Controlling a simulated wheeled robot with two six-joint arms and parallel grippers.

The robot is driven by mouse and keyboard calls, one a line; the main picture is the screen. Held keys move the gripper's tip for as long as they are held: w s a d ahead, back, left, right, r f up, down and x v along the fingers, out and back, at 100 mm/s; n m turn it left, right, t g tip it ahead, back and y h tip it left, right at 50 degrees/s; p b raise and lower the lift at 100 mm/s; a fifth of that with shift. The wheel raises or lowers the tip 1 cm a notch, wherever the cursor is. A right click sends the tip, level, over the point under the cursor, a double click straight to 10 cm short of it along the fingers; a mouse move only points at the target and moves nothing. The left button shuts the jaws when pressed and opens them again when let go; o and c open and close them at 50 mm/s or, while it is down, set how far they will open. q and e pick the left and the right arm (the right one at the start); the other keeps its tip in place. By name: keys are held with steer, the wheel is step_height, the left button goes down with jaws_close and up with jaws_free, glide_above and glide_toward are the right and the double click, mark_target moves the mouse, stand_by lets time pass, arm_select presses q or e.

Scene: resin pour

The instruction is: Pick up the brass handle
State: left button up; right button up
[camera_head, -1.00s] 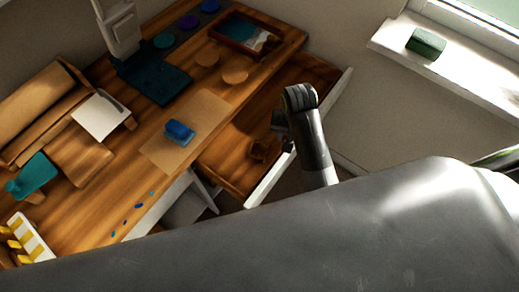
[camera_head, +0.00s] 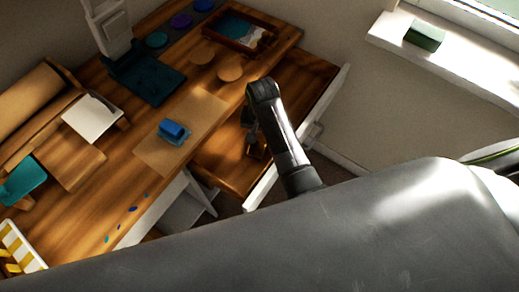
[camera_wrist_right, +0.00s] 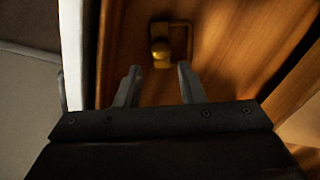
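The brass handle (camera_wrist_right: 162,46) shows in the right wrist view as a small brass piece with a rounded knob and a squarish frame. It lies on the wooden floor of the open drawer (camera_head: 222,172). My right gripper (camera_wrist_right: 158,72) is open, its two fingers apart and pointing at the handle, with nothing between them. The handle is just beyond the fingertips, roughly in line with the gap. In the head view my right gripper (camera_head: 252,138) is over the drawer and the handle is hard to make out. My left gripper is not in view.
The drawer's white front (camera_head: 262,188) is close beside the right gripper. The wooden desk (camera_head: 105,180) holds a blue block (camera_head: 172,129) on a tan sheet, a framed tray (camera_head: 240,32), two round wooden discs and a white-and-dark stand. A green block (camera_head: 424,36) sits on the windowsill.

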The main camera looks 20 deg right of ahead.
mark_target(261, 143)
steer(key=shift+w+f, duration=0.15)
steer(key=shift+f, duration=1.8)
steer(key=shift+w+f, duration=0.1)
steer(key=shift+f, duration=1.8)
jaws_close()
steer(key=shift+r, duration=0.1)
step_height(261, 143, up, 10)
steer(key=shift+r+p, duration=0.1)
steer(key=shift+p, duration=0.25)
